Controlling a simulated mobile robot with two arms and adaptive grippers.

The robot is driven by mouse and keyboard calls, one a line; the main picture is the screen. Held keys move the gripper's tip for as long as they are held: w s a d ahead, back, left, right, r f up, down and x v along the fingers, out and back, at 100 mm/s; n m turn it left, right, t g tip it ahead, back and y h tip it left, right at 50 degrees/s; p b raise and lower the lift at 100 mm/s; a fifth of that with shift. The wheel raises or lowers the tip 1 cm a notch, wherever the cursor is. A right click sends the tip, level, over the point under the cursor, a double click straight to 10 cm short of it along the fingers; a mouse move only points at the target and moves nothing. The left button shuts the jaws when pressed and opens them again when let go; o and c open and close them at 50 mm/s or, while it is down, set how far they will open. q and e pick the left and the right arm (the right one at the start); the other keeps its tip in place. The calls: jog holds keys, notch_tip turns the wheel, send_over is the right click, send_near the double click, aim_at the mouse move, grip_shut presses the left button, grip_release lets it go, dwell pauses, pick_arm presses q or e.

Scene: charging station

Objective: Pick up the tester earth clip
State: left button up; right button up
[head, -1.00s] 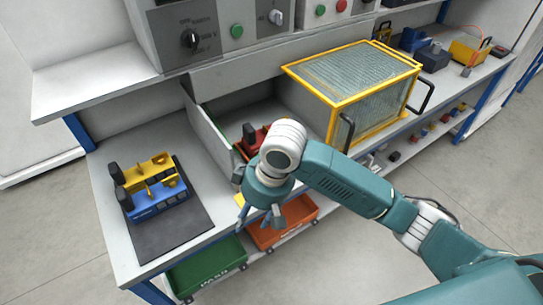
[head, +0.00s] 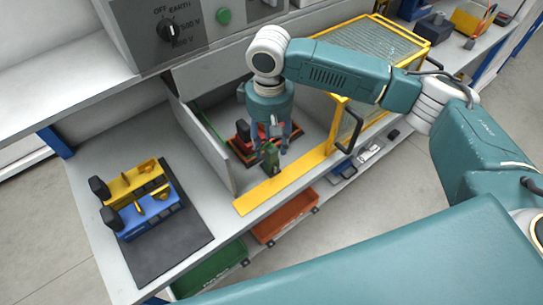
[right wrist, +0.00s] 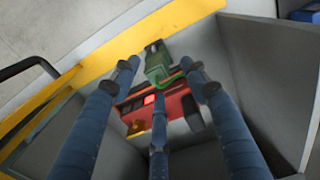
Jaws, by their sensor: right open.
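A green clip (head: 271,157), which looks like the tester earth clip, sits at the front of a grey bay, just behind the yellow strip. It also shows in the right wrist view (right wrist: 157,62), with a green lead curving from it by a red device (right wrist: 172,112). In the head view the red device (head: 243,139) is partly hidden by my gripper. My right gripper (head: 273,144) points down over the clip, open, with its fingers spread close around the clip's near end. I cannot tell if they touch it. My left gripper is not in view.
The yellow strip (head: 285,180) edges the bay front. A yellow-framed mesh guard (head: 372,62) with a black handle stands to the right, a grey bay wall (head: 207,142) to the left. Yellow and blue devices (head: 148,205) rest on a dark mat. Green and orange bins sit below.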

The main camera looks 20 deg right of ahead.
aim_at(272, 149)
jog(key=f, duration=0.1)
jog(key=f+p, duration=0.1)
jog(key=f, duration=0.2)
jog(key=shift+w+d+f, duration=0.15)
jog(key=shift+w+d, duration=0.1)
jog(key=shift+d, duration=0.05)
jog(key=shift+f+p, duration=0.3)
jog(key=shift+f, duration=0.4)
jog(key=shift+c, duration=1.3)
jog(key=c, duration=0.8)
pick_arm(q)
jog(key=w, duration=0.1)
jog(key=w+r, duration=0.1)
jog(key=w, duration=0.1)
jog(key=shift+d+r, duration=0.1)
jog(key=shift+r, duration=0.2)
pick_arm(e)
grip_shut()
